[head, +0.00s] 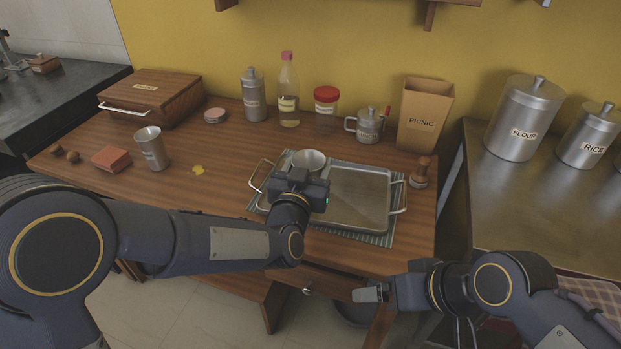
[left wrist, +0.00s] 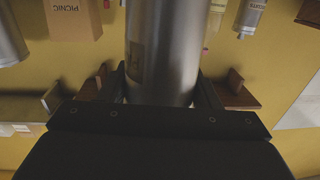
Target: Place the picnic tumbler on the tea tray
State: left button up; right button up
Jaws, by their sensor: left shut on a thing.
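A steel tumbler (head: 309,159) is held in my left gripper (head: 303,177), over the left part of the tea tray as seen in the head view. In the left wrist view the tumbler (left wrist: 165,50) stands between the two fingers, with a label on its side that I cannot read. The tea tray (head: 360,196) is a steel tray with two side handles. The gripper hides the tumbler's base, so I cannot tell whether it touches the tray. My right gripper (head: 370,294) is low in front of the table, with no object seen in it; its finger gap is unclear.
Another steel tumbler (head: 152,148) stands at the left by a red-brown block (head: 111,159). A PICNIC box (head: 424,115), a steel mug (head: 369,126), a red-lidded jar (head: 326,105) and a bottle (head: 288,92) line the back. A wooden pestle-like item (head: 421,172) stands right of the tray.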

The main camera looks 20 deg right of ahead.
pick_arm(q)
jog(key=shift+d+f+b, duration=0.2)
jog(key=shift+f+b, duration=0.1)
jog(key=shift+f, duration=1.4)
jog(key=shift+f+b, duration=0.25)
jog(key=shift+b, duration=0.05)
jog(key=o, duration=1)
jog(key=shift+r, duration=0.1)
jog(key=shift+r+p, duration=0.15)
jog(key=shift+p, duration=0.15)
jog(key=v, duration=1.2)
